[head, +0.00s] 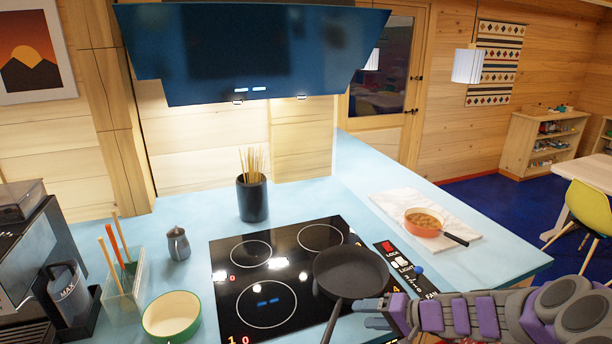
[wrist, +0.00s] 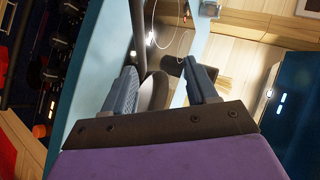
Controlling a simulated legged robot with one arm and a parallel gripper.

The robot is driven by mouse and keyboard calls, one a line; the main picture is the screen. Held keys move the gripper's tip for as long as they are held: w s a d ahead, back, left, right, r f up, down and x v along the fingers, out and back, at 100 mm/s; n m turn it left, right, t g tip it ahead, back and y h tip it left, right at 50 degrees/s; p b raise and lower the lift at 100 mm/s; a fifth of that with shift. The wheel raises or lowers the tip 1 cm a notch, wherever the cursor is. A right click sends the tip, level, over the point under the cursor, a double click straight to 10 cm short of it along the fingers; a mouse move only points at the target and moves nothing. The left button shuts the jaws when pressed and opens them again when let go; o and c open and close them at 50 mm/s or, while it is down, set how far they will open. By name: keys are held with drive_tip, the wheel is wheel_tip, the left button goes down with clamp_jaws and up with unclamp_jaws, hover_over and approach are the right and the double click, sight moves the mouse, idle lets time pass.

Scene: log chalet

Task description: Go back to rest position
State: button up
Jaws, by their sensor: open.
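My gripper (head: 378,314) is at the lower right in the head view, just beside the black frying pan's handle. In the wrist view the two fingers of my gripper (wrist: 160,88) stand apart with nothing clearly held between them. The black frying pan (head: 350,272) sits on the right front of the black cooktop (head: 232,308), its handle pointing toward the front edge. Part of the arm covers the counter's front right area. Whether a finger touches the pan handle cannot be told.
An orange pan of food (head: 424,222) sits on a white marble board (head: 393,203) at the right. A dark holder of spaghetti (head: 252,200), a green bowl (head: 171,316), a grey jug (head: 178,244) and a utensil box (head: 122,290) stand left. The range hood (head: 250,50) overhangs the cooktop.

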drive_tip(key=s+a+r+n+g+h, duration=0.1)
drive_tip(key=s+a+r+n+g, duration=0.2)
drive_tip(key=s+a, duration=0.45)
drive_tip(key=s+a+r+n+g+h, duration=0.2)
drive_tip(key=s+a+r+g, duration=0.25)
drive_tip(key=s, duration=0.65)
drive_tip(key=s+d+h, duration=0.3)
drive_tip(key=s+d, duration=0.1)
drive_tip(key=s, duration=0.5)
drive_tip(key=s+d+h, duration=0.4)
drive_tip(key=s, duration=0.5)
drive_tip(key=shift+m+g, duration=0.35)
drive_tip(key=shift+m, duration=0.05)
